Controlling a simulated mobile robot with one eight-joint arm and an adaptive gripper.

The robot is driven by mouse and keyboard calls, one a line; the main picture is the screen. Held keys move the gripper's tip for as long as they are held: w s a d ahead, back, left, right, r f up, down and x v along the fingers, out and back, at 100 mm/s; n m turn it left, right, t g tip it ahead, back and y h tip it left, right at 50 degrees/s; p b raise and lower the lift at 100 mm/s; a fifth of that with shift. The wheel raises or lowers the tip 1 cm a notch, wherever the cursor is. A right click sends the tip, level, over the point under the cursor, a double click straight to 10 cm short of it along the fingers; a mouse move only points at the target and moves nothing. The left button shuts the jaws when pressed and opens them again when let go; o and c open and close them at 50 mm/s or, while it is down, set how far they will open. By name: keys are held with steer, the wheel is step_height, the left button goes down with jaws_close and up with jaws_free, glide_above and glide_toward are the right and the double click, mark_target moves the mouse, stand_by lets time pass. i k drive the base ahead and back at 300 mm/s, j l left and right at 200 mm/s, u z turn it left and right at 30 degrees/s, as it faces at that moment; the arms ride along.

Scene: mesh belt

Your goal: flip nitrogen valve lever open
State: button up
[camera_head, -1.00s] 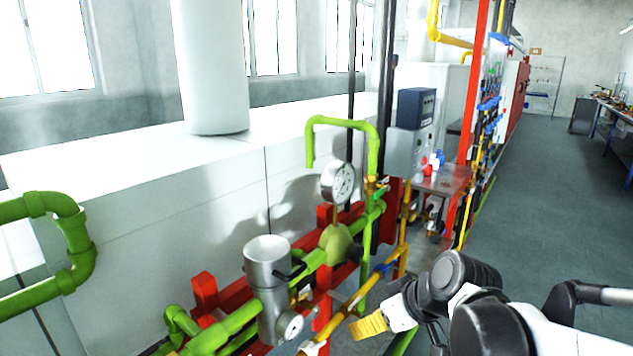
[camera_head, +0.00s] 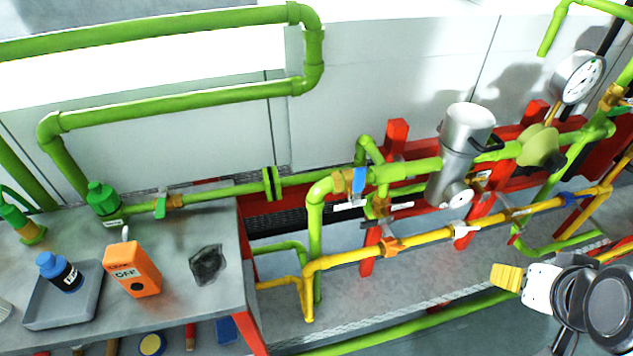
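Several valve levers show, and I cannot read which is marked nitrogen. A blue lever (camera_head: 360,180) stands upright on a brass valve (camera_head: 340,183) in the green pipe at the centre. A green lever (camera_head: 160,207) sits on the thin green pipe above the bench. Another blue lever (camera_head: 569,199) is on the yellow pipe at the right. White tags hang near several valves, their text too small to read. My gripper (camera_head: 506,277), with yellow fingers, is at the lower right in front of the pipes, apart from all these levers. Its finger gap is not clear.
Green and yellow (camera_head: 420,238) pipes cross the middle. A metal cylinder (camera_head: 462,140) and gauge (camera_head: 577,77) stand right.

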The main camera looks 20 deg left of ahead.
mark_target(360, 173)
steer(key=u, duration=1.1)
steer(key=i+u, duration=0.1)
steer(key=i, duration=0.05)
